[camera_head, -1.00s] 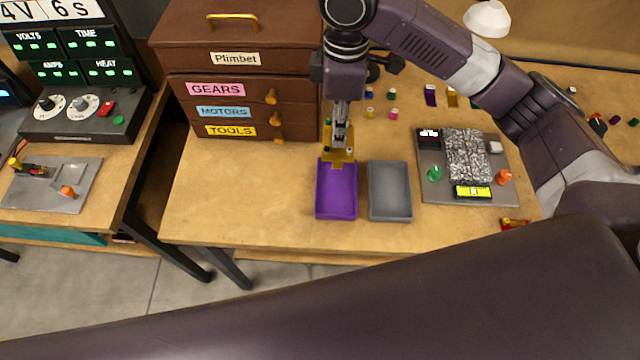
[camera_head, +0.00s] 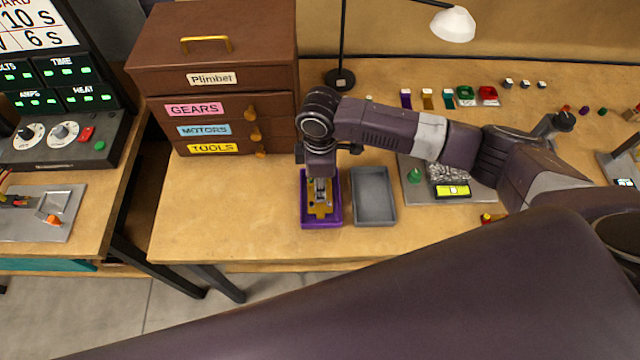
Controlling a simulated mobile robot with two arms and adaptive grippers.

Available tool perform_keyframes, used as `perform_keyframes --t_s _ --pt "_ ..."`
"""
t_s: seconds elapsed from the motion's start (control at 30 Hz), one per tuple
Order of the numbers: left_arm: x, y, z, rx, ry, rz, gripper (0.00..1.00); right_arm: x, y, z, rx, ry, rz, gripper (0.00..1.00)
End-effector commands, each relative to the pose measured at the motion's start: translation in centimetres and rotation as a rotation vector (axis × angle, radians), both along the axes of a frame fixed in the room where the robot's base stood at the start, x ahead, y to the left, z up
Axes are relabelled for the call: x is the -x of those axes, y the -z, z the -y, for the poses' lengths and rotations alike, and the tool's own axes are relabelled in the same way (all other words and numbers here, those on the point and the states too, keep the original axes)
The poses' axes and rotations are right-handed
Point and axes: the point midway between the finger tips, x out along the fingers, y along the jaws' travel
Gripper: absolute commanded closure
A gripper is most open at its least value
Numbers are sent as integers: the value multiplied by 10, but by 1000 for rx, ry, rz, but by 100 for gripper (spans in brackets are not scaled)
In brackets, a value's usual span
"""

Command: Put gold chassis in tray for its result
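The gold chassis (camera_head: 320,210) is inside the purple tray (camera_head: 336,219) at the front of the workbench, lying within its walls. My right gripper (camera_head: 320,192) points straight down over the tray, its fingers close together at the chassis. It looks shut on the chassis; the fingertips are small and partly hidden by the wrist. Whether the chassis rests on the tray floor is hard to tell. An empty grey tray (camera_head: 373,213) stands just to the right of the purple one. My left gripper is not in view.
A brown drawer cabinet (camera_head: 215,80) stands behind and left of the trays. A grey board (camera_head: 480,193) with a green knob and yellow level lies to the right, partly under my arm. A lamp (camera_head: 453,24) stands behind. The bench left of the trays is clear.

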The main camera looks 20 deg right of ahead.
Motion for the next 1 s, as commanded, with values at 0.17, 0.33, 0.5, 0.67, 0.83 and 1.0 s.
perform_keyframes --t_s 0.17,0.33,0.5,0.67,0.83,1.0 --pt "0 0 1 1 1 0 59 0 4 0 0 -1 1 100" --pt "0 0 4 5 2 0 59 0 4 0 0 0 1 100" --pt "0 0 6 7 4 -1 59 0 6 0 0 0 1 66" --pt "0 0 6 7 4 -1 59 0 6 0 0 0 1 59" --pt "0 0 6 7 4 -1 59 0 6 0 0 0 1 59" --pt "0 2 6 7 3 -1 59 -1 -6 0 -1 0 3 59"
